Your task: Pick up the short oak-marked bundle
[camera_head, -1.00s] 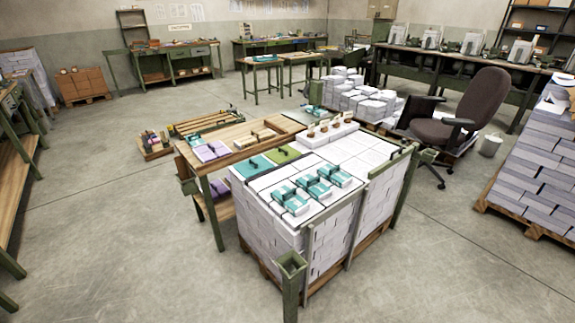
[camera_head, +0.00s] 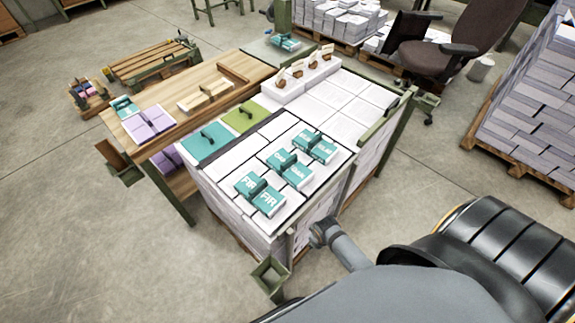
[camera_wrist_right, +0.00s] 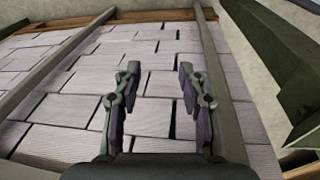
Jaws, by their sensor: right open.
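Teal-labelled bundles lie in three pairs on top of the stacked white paper. The middle pair reads OAK: one oak bundle (camera_head: 280,159) on the left and another oak bundle (camera_head: 297,174) on the right. I cannot tell for sure which is shorter. The fir pair (camera_head: 258,191) is nearer and the elm pair (camera_head: 314,145) farther. My right gripper (camera_wrist_right: 158,98) is open and empty in the right wrist view, facing the stack's paper side, below the bundles. In the head view my right arm fills the lower right. My left gripper is not in view.
The paper stack (camera_wrist_right: 65,140) has upright posts at its side and corners. Teal and green pads (camera_head: 205,143) with handles lie behind the bundles. A wooden bench (camera_head: 160,98) stands at left, a chair (camera_head: 425,58) at back right.

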